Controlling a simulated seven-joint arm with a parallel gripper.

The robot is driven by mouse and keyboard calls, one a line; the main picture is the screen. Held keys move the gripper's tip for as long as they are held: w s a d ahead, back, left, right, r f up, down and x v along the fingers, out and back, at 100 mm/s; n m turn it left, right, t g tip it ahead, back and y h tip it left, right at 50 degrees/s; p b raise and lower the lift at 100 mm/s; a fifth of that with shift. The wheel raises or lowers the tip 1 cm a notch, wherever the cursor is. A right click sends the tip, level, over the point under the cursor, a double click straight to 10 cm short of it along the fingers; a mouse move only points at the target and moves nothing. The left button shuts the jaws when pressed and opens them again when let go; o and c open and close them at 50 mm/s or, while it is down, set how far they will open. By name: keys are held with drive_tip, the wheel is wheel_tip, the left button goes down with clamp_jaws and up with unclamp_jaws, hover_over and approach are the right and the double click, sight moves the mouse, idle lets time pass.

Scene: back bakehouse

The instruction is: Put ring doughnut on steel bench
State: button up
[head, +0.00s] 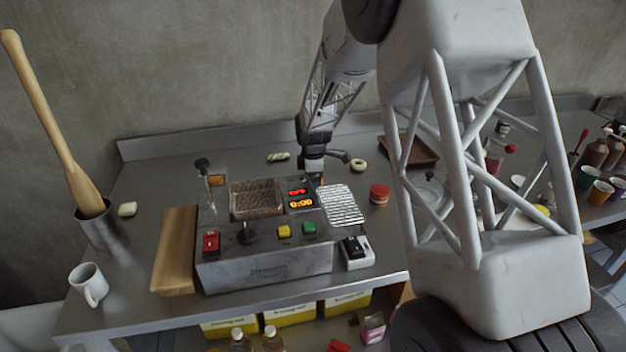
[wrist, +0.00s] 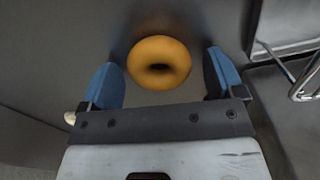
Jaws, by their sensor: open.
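The fryer (head: 265,262) with its basket and lit display stands just in front of my gripper. A wire rack (head: 341,204) is beside it. A bread twist (head: 278,157) lies to the left, a red-topped jar (head: 379,194) to the right, and a brown tray (head: 418,150) farther right.

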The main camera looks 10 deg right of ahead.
drive_tip(key=shift+r, duration=0.2)
wheel_tip(320, 180, up, 12)
idle(0.6)
drive_tip(key=shift+s, duration=0.1)
idle(0.5)
drive_tip(key=s+a+r+m+t, duration=0.1)
drive_tip(key=s+r+m, duration=0.35)
drive_tip(key=s, duration=0.75)
drive_tip(key=s+r+m, duration=0.4)
drive_tip(key=s+r, duration=0.2)
drive_tip(key=s, duration=0.5)
drive_tip(key=s+a+f+m+t, duration=0.1)
drive_tip(key=s+m, duration=0.7)
drive_tip(key=s, duration=1.6)
drive_tip(key=shift+s+f+t, duration=0.2)
drive_tip(key=shift+f+t, duration=0.1)
drive_tip(key=shift+f, duration=0.05)
